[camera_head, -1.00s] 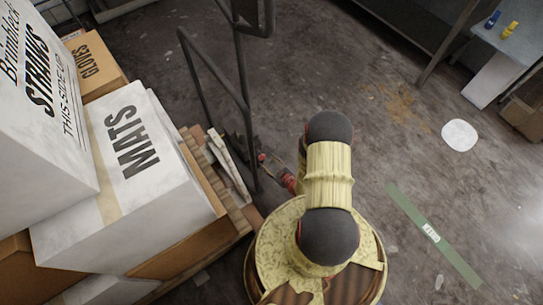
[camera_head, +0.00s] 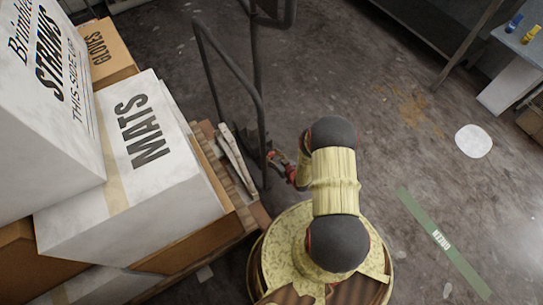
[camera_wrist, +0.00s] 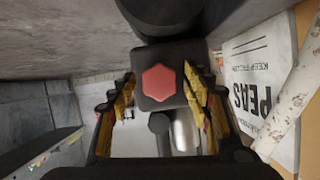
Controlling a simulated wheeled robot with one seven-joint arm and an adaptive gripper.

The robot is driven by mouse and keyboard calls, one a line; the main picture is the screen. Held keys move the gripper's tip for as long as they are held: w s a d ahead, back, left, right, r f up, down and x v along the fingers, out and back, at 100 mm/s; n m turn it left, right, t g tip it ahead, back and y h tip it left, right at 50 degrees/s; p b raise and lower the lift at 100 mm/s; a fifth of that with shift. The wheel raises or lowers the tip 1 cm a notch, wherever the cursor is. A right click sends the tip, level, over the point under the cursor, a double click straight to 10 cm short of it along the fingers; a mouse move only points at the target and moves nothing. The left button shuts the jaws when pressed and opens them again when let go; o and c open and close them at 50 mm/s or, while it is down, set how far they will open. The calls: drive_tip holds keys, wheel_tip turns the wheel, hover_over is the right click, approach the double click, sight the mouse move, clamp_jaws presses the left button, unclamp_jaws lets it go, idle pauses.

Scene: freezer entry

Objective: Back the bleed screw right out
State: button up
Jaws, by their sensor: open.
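The bleed screw appears to be the red hexagonal head (camera_wrist: 160,83) on a dark block (camera_wrist: 148,102), facing the wrist camera. It sits seated against the block. My gripper (camera_wrist: 159,92) is open in the wrist view, with one yellow-and-black finger on each side of the red head. Gaps show between the fingers and the head, and nothing is held. In the head view my gripper (camera_head: 276,163) is small and partly hidden by my arm, low beside a dark tubular frame (camera_head: 262,100). The screw cannot be made out there.
White and brown boxes, including the MATS box (camera_head: 165,195), are stacked on a wooden pallet (camera_head: 245,205) at left. Right of my arm the floor is open, with a green tape strip (camera_head: 445,243) and a white patch (camera_head: 473,141). A table (camera_head: 520,45) stands at upper right.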

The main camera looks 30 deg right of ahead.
drive_tip(key=shift+w, duration=0.15)
drive_tip(key=shift+c, duration=0.9)
drive_tip(key=c, duration=1)
